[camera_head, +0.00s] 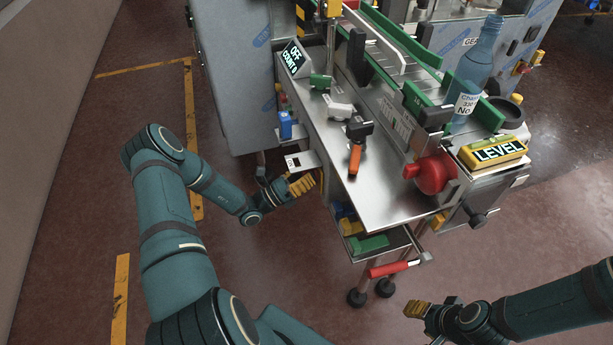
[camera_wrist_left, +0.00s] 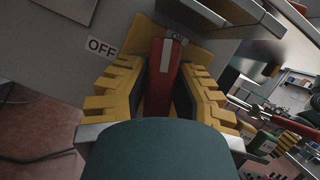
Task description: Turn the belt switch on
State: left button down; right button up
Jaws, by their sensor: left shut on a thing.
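The belt switch is a red handle (camera_wrist_left: 160,85) with a white stripe on a yellow plate (camera_wrist_left: 201,50) in the left wrist view. The handle stands nearly upright in that picture, its top end near a small label (camera_wrist_left: 178,38) that seems to read ON. An OFF label (camera_wrist_left: 101,47) is to its left. My left gripper (camera_head: 302,184) is at the machine's left side; in the left wrist view its yellow fingers (camera_wrist_left: 160,90) are shut on the handle. The handle is hidden in the head view. My right gripper (camera_head: 418,309) is at lower right, its opening unclear.
The display (camera_head: 292,58) reads OFF, COUNT 0. The steel table (camera_head: 375,200) carries an orange-handled lever (camera_head: 355,160) and a red knob (camera_head: 431,174). A drawer with a red handle (camera_head: 388,269) juts out below. The floor at left is open.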

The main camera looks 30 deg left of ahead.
pick_arm(q)
jog(key=shift+m+g+h+b, duration=0.5)
jog(key=shift+m+h, duration=0.8)
jog(key=shift+m, duration=1.2)
jog(key=shift+r+m+g, duration=0.1)
jog(key=shift+m+g, duration=0.2)
jog(key=c, duration=0.8)
grip_release()
jog(key=v, duration=1.2)
